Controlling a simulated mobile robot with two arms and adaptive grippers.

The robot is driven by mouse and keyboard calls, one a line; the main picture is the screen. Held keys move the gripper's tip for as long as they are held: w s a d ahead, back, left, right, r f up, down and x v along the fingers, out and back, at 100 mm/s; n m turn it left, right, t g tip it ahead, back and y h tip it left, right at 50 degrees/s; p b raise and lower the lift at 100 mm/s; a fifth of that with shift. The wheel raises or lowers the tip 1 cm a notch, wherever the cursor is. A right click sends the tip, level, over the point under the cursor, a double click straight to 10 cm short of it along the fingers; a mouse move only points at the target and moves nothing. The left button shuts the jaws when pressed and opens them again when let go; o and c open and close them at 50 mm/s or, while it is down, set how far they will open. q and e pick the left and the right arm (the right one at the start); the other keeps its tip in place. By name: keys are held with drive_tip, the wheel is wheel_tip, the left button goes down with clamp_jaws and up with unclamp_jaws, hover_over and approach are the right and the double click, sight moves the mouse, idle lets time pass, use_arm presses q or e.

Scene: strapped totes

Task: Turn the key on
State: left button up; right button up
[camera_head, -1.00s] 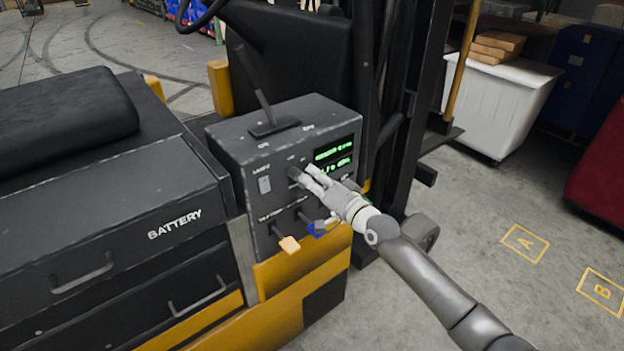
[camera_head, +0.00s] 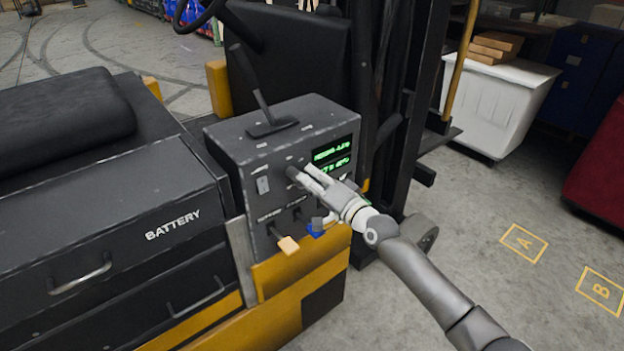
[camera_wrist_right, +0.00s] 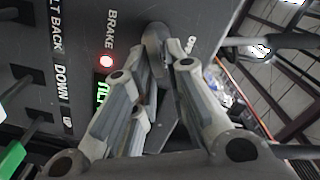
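A dark console (camera_head: 268,148) on the forklift has switches, a lever on top and a green-lit display (camera_head: 332,155). My right gripper (camera_head: 308,176) reaches the console's front face from the right, below the left side of the display. In the right wrist view a grey rounded piece, seemingly the key (camera_wrist_right: 157,42), stands between the fingertips of my right gripper (camera_wrist_right: 163,65). The fingers look closed on its two sides. The key's angle is hard to read, and the fingers hide its lower part. My left gripper is not in view.
Orange-tipped (camera_head: 288,245) and blue-tipped (camera_head: 315,229) levers stick out just below my right gripper. A red lamp (camera_wrist_right: 106,61) glows by the BRAKE label. The battery box (camera_head: 115,215) is at left.

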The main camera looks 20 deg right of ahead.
drive_tip(key=shift+o, duration=0.8)
drive_tip(key=shift+s, duration=0.1)
drive_tip(key=v, duration=1.1)
drive_tip(key=shift+s+d, duration=0.15)
drive_tip(key=shift+s, duration=0.25)
